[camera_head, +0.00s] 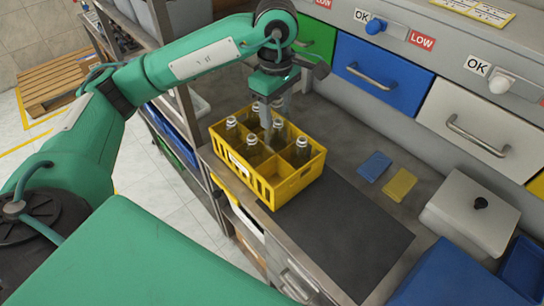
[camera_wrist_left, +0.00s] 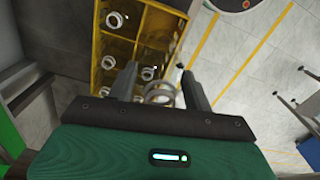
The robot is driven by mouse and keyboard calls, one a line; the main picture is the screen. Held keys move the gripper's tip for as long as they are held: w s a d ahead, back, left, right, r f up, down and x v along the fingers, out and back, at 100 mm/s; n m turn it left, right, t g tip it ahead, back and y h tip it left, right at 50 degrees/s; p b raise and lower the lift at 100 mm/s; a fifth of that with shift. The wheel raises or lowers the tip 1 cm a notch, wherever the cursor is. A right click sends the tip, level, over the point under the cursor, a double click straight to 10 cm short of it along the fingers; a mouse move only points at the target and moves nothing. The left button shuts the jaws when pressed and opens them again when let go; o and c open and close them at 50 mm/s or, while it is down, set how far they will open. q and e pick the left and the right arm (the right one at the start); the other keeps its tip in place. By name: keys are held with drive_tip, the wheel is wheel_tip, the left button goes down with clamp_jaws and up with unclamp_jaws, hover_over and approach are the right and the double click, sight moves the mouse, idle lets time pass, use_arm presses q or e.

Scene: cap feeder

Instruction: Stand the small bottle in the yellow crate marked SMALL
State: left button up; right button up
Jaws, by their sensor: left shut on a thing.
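The yellow crate (camera_head: 285,188) stands on the bench with clear bottles in several of its compartments. A pale label on its near side is too small to read. My left gripper (camera_head: 274,122) points down into the crate from above. In the left wrist view the gripper (camera_wrist_left: 160,90) is shut on the neck of the small bottle (camera_wrist_left: 160,97), whose round mouth shows between the fingers. The crate (camera_wrist_left: 150,25) shows behind it there. The bottle's lower body is hidden, so I cannot tell whether it touches the crate floor. My right gripper is out of view.
A dark mat (camera_head: 350,235) lies in front of the crate. A blue card (camera_head: 375,166) and a yellow card (camera_head: 399,184) lie to its right. A lidded grey box (camera_head: 470,212) stands further right. Drawers (camera_head: 383,75) line the back.

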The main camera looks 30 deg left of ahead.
sight(275, 153)
use_arm(q)
drive_tip(key=shift+w+f, duration=0.1)
drive_tip(key=shift+f, duration=0.05)
wheel_tip(275, 153, down, 14)
drive_tip(key=p, duration=0.5)
drive_tip(key=shift+f, duration=0.2)
drive_tip(key=shift+f+p, duration=0.5)
drive_tip(key=shift+f, duration=2.2)
drive_tip(key=o, duration=0.9)
drive_tip(key=shift+r, duration=0.1)
